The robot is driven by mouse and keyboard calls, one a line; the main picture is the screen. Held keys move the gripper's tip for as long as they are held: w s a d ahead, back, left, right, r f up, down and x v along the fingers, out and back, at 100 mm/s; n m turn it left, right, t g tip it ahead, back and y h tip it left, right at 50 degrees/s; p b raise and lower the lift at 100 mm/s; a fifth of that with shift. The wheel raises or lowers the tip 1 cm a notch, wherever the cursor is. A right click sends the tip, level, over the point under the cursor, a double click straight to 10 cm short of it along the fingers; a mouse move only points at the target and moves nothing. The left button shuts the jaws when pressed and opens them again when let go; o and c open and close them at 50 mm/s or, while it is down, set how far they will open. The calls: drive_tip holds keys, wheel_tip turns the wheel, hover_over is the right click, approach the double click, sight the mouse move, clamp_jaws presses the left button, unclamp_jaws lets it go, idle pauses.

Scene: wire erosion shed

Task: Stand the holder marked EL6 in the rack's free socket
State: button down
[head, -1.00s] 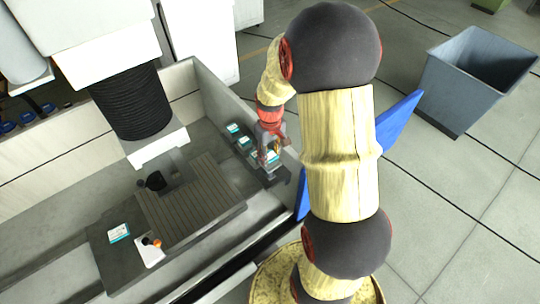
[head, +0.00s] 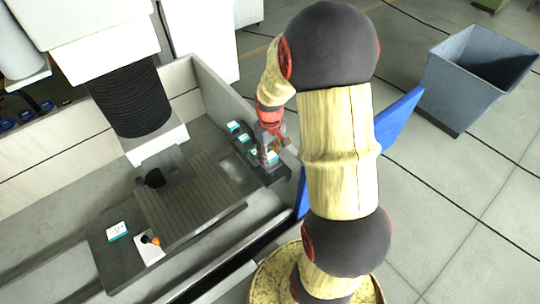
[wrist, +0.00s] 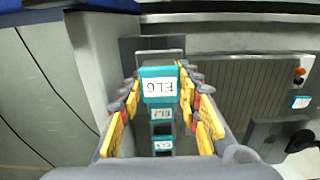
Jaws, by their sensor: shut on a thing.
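The holder marked EL6 (wrist: 158,88) is a teal block with a white label, upside down in the wrist view. My gripper (wrist: 160,98) is shut on it, with yellow-padded fingers on both sides. In the head view my gripper (head: 269,146) is over the near end of the dark rack (head: 262,172), and the held holder (head: 272,158) shows partly between the fingers. Other teal holders (head: 233,127) stand in line in the rack; two labelled ones (wrist: 162,115) show beyond EL6 in the wrist view. The socket beneath EL6 is hidden, so I cannot tell whether it is seated.
The rack lies along the tank wall (head: 212,88). Left of it is a slatted worktable (head: 190,205) with another teal-edged block (head: 117,231) and an orange-and-black item (head: 151,241) on a white plate. A machine head (head: 130,100) hangs above. A grey bin (head: 470,80) stands right.

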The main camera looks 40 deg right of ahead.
drive_tip(key=shift+f+b, duration=0.65)
drive_tip(key=shift+f, duration=0.5)
drive_tip(key=shift+f+b, duration=1)
drive_tip(key=shift+f, duration=0.35)
drive_tip(key=shift+f+b, duration=0.3)
drive_tip(key=shift+f, duration=0.1)
drive_tip(key=c, duration=1.2)
unclamp_jaws()
wheel_tip(320, 180, up, 12)
